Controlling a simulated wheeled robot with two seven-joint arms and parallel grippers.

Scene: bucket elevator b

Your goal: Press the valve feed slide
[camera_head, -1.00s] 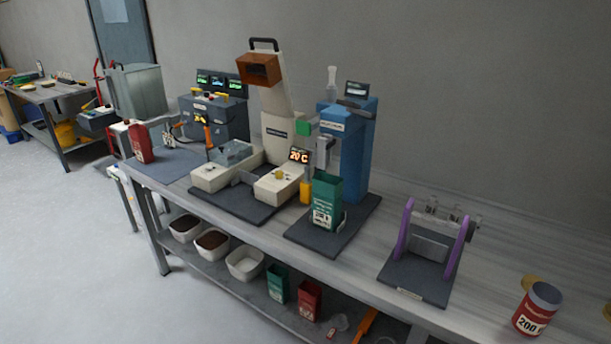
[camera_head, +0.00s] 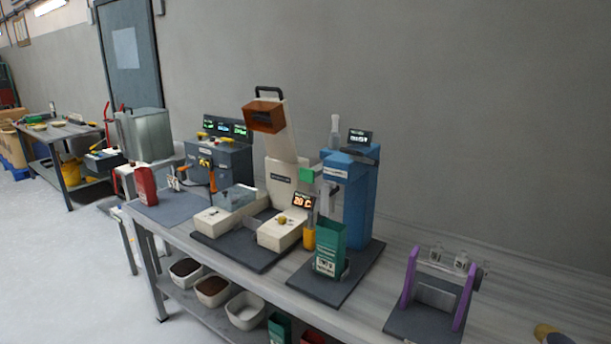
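A blue machine (camera_head: 358,195) stands on a dark base on the workbench, with a small display on top and a clear bottle above it. A green container (camera_head: 330,248) stands on the base in front of it. I cannot tell which part is the valve feed slide; labels are too small to read. Neither of my grippers is in view.
A dark control box (camera_head: 222,165) and a red container (camera_head: 146,186) stand at the bench's left. A purple-sided stand (camera_head: 437,294) is at the right. White bins (camera_head: 245,310) sit on the lower shelf. Open floor (camera_head: 60,260) lies to the left.

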